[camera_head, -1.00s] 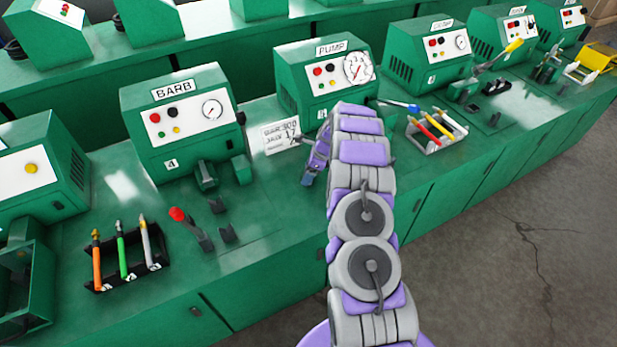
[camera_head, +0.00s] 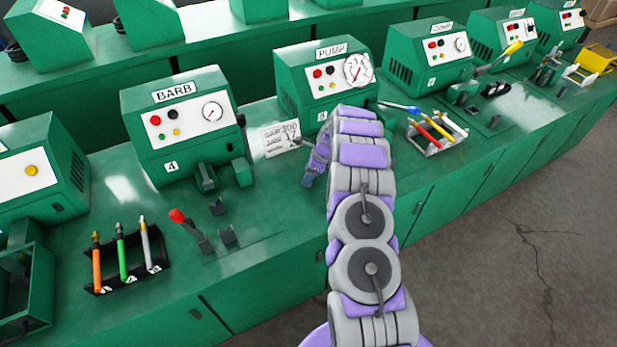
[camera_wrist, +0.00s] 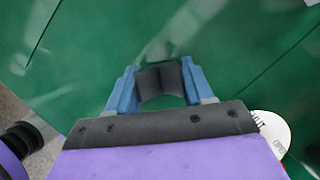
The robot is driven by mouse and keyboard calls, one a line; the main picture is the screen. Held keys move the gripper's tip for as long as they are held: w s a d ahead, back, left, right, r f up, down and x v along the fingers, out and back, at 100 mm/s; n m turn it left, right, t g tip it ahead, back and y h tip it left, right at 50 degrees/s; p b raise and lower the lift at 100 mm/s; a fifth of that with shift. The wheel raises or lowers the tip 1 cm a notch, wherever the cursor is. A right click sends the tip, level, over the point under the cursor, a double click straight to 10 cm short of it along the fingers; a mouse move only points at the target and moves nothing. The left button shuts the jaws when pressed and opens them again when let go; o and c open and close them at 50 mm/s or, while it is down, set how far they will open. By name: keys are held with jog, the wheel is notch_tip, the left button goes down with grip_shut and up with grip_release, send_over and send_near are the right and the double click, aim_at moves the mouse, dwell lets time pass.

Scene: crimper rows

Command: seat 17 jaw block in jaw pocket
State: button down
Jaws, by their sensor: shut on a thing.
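My gripper (camera_wrist: 157,88) has its two blue fingers shut on a dark grey block (camera_wrist: 161,78) with a curved edge, seen in the wrist view over green bench top. I see no number on this block, so I cannot tell whether it is the 17 jaw block. In the head view my gripper (camera_head: 308,179) is low over the bench, right of the BARB machine (camera_head: 183,125); the arm mostly hides its hold. I cannot single out the jaw pocket. Dark fittings stand at the BARB machine's front (camera_head: 205,178) and on the bench before it (camera_head: 228,237).
A red-knobbed lever (camera_head: 177,216) and a black rack (camera_head: 128,276) with coloured tools stand at left. A printed card (camera_head: 281,138) lies behind my gripper. The PUMP machine (camera_head: 325,85) is beyond it, and a tool tray (camera_head: 437,141) is to the right.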

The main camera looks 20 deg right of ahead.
jog(key=shift+r, duration=0.45)
notch_tip(320, 180, up, 3)
jog(key=shift+r+p, duration=0.1)
jog(key=shift+p, duration=0.6)
jog(key=s+d+p, duration=0.2)
jog(key=s+d, duration=0.2)
jog(key=s, duration=1.1)
jog(key=shift+s+d+r, duration=0.15)
jog(key=shift+s+r, duration=0.05)
jog(key=shift+r, duration=0.25)
